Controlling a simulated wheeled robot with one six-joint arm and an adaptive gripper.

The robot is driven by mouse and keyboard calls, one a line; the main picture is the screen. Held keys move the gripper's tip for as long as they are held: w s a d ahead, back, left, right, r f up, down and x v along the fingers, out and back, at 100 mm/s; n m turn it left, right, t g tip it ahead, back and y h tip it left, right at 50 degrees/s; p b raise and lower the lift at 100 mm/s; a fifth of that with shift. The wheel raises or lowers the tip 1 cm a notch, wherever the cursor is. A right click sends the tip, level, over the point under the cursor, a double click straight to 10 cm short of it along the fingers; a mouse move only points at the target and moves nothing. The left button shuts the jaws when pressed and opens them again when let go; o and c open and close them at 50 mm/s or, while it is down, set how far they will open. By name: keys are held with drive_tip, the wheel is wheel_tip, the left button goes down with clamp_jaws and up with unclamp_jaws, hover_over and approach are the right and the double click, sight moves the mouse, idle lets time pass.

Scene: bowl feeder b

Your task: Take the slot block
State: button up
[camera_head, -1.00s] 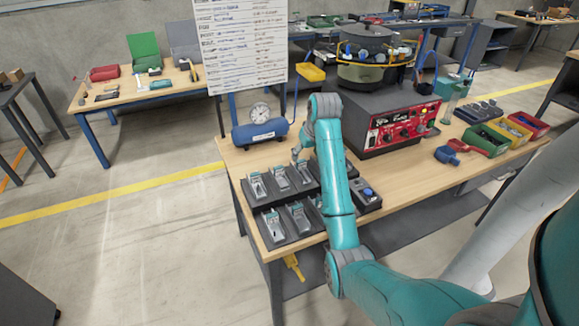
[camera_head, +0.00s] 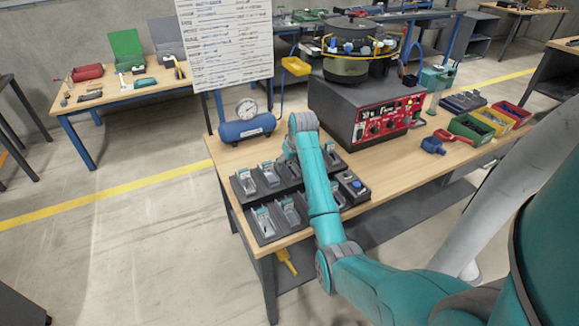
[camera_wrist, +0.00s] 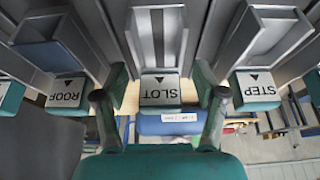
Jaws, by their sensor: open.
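In the wrist view a grey metal chute (camera_wrist: 157,38) has a teal front end with a white label reading SLOT (camera_wrist: 160,88), upside down. I cannot make out a separate slot block in this chute. My gripper (camera_wrist: 160,97) is open and empty, its two dark fingertips on either side of the SLOT label. Whether they touch anything cannot be told. In the head view my gripper is hidden behind my arm, over the black racks of chutes (camera_head: 266,221) on the wooden table.
A ROOF chute (camera_wrist: 68,88) lies left and a STEP chute (camera_wrist: 257,85) right, close to my fingers. A blue tank with a gauge (camera_head: 247,130) stands behind the racks. The bowl feeder (camera_head: 350,65) on its dark box, with a red panel (camera_head: 388,118), stands right of them.

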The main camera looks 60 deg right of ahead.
clamp_jaws()
drive_tip(key=shift+r, duration=0.1)
